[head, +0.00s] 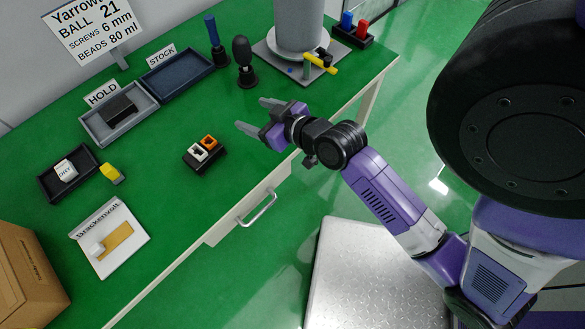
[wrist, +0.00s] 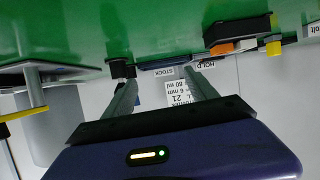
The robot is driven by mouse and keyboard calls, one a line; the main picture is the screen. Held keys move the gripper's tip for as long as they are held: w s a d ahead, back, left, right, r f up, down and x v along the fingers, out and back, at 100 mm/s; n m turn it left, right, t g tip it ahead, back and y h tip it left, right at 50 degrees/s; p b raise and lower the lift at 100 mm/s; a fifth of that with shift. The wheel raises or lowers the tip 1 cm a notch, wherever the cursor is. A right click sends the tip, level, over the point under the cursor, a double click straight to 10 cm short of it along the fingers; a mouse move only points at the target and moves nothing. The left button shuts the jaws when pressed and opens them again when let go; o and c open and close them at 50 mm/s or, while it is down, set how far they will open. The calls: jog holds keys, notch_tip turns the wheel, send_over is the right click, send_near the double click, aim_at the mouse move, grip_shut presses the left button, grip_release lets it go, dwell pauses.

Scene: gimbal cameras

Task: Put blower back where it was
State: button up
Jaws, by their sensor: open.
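A dark bulb-shaped thing, which looks like the blower (head: 242,50), stands upright on a round black base on the green table in the head view. My gripper (head: 256,114) is open and empty, in front of it and nearer the table's front edge. The fingers are apart from it. In the wrist view the picture is upside down, and my open fingers (wrist: 160,78) point toward the back of the table. A black base (wrist: 122,68) shows there by the left finger; I cannot tell whether it is the blower's.
A blue-handled tool (head: 212,29) stands behind the blower. A grey column on a plate (head: 268,60) with a yellow-handled part is right. The STOCK tray (head: 176,75) looks empty; the HOLD tray (head: 100,126) has a black block. A black block with orange and white sockets (head: 205,153) lies left of my gripper.

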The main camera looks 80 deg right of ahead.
jog(key=s+a+r+n+t+y, duration=0.1)
jog(key=s+a+r+y, duration=0.1)
jog(key=s+a, duration=0.2)
jog(key=s+a+r+n+t+y, duration=0.1)
jog(key=s+a, duration=0.4)
jog(key=a, duration=0.6)
jog(key=s+a+r+n+t+y, duration=0.1)
jog(key=s+a+r+n+y, duration=0.2)
jog(key=a, duration=0.5)
jog(key=shift+s+a+r, duration=0.2)
jog(key=shift+s+a, duration=0.05)
jog(key=shift+s, duration=0.65)
